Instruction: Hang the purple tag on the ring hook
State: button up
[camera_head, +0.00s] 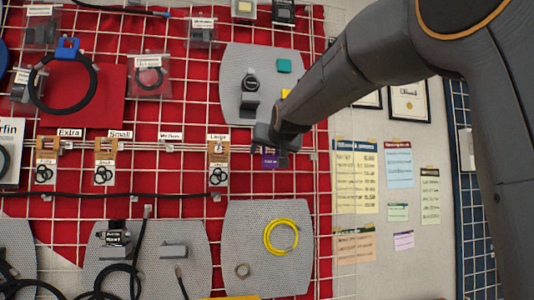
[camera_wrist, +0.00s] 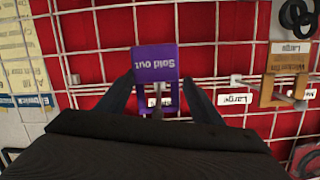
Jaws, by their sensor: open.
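The purple tag (camera_wrist: 156,64) reads "Sold out", upside down in the wrist view. Its open purple frame (camera_wrist: 170,103) shows between the fingers of my gripper (camera_wrist: 160,93). The fingers are open, one on each side of the tag's frame, with gaps between. A thin metal piece, seemingly a hook, shows at the frame's opening; I cannot tell whether the tag rests on it. In the head view the tag (camera_head: 270,160) is just below my gripper (camera_head: 280,143), in front of the red panel, right of the "Large" label (camera_head: 217,137). The task's ring hook is not clearly identifiable.
A wooden holder (camera_wrist: 284,78) with black rings hangs beside the tag, on the wrist view's right. White wire grid and a horizontal rail cross the red panel. A grey perforated board (camera_head: 232,75) is above, and another with a yellow coil (camera_head: 281,237) below.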

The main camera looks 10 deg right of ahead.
jog(key=shift+s, duration=0.1)
jog(key=b+v, duration=0.2)
jog(key=v, duration=0.5)
jog(key=shift+s, duration=0.3)
